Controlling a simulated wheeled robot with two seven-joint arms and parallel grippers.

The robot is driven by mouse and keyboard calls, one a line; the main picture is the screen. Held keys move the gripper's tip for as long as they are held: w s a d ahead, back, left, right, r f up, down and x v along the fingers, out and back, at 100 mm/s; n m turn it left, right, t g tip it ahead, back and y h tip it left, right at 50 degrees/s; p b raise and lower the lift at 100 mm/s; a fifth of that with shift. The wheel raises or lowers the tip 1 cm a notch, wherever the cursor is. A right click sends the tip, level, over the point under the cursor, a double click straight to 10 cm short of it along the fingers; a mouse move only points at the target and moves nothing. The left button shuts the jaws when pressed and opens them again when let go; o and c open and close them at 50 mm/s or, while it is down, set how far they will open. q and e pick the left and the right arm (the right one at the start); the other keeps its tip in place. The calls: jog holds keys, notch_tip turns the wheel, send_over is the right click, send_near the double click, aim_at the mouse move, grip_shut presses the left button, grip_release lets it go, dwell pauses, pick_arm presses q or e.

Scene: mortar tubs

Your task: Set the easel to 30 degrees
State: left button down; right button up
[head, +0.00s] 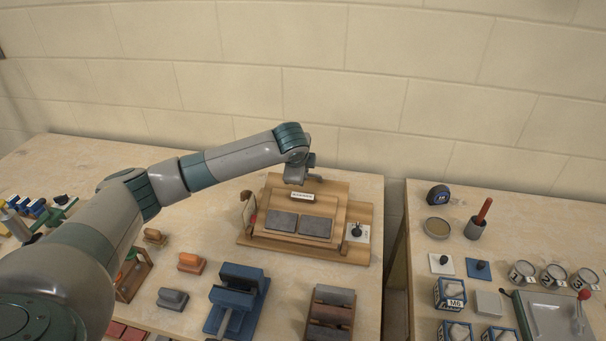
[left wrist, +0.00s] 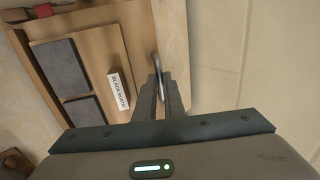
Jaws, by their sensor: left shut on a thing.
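The wooden easel (head: 327,207) stands at the back of the left table, with two dark grey slabs on its board and a small white label near its top edge. In the left wrist view its board (left wrist: 108,38) fills the upper left. My left gripper (head: 303,177) is at the top edge of the board. In the left wrist view the gripper (left wrist: 160,90) is shut on a thin curved grey piece, seemingly a handle (left wrist: 157,58), at that edge. A brown upright plate (head: 248,211) with a red mark stands at the easel's left side. I cannot read an angle.
A black knob on a pale plate (head: 357,232) sits at the easel's right. Blue (head: 236,295) and brown (head: 331,312) racks stand in front. A gap separates the right table, which holds cups, a tape measure (head: 438,194) and boxes. A block wall is behind.

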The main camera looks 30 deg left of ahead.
pick_arm(q)
jog(key=shift+s+d+r+t, duration=0.15)
jog(key=shift+s+r+t, duration=0.35)
jog(key=shift+s+r, duration=0.1)
jog(key=c, duration=1.8)
grip_release()
jog(key=shift+c, duration=0.2)
jog(key=shift+s, duration=0.1)
jog(key=b+v, duration=0.3)
jog(key=v, duration=1.4)
jog(key=shift+d+b, duration=0.25)
jog(key=shift+b, duration=0.05)
